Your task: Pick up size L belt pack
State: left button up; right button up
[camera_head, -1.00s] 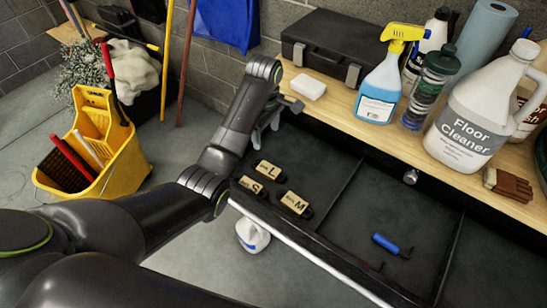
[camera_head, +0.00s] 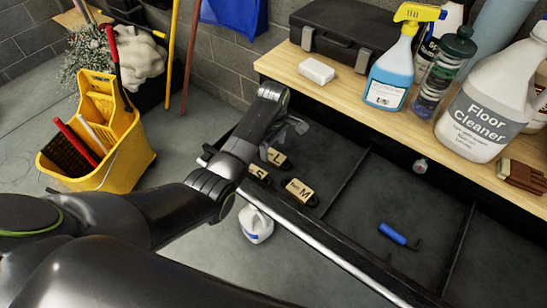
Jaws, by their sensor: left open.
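The size L belt pack (camera_head: 277,157) lies in the open drawer's left compartment, a tan label with a dark body. My left arm partly covers its left side. The S pack (camera_head: 260,174) lies in front of it, mostly hidden by my arm. The M pack (camera_head: 300,191) lies to the right and nearer, in full view. My left gripper (camera_head: 292,130) is open above the drawer's back left, just behind the L pack; its fingers are blurred and partly hidden by the wrist. My right gripper is out of view.
The drawer's front rim (camera_head: 300,233) runs diagonally. A blue-handled tool (camera_head: 393,234) lies in the middle compartment. The workbench (camera_head: 345,90) behind holds a white soap bar (camera_head: 316,70), a spray bottle (camera_head: 392,75) and a floor cleaner jug (camera_head: 485,115). A yellow mop bucket (camera_head: 120,150) stands left.

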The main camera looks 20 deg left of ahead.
aim_at(275, 157)
pick_arm(q)
jog(key=f, duration=0.4)
jog(key=shift+d+f, duration=0.3)
jog(key=shift+f, duration=0.1)
jog(key=c, duration=1.1)
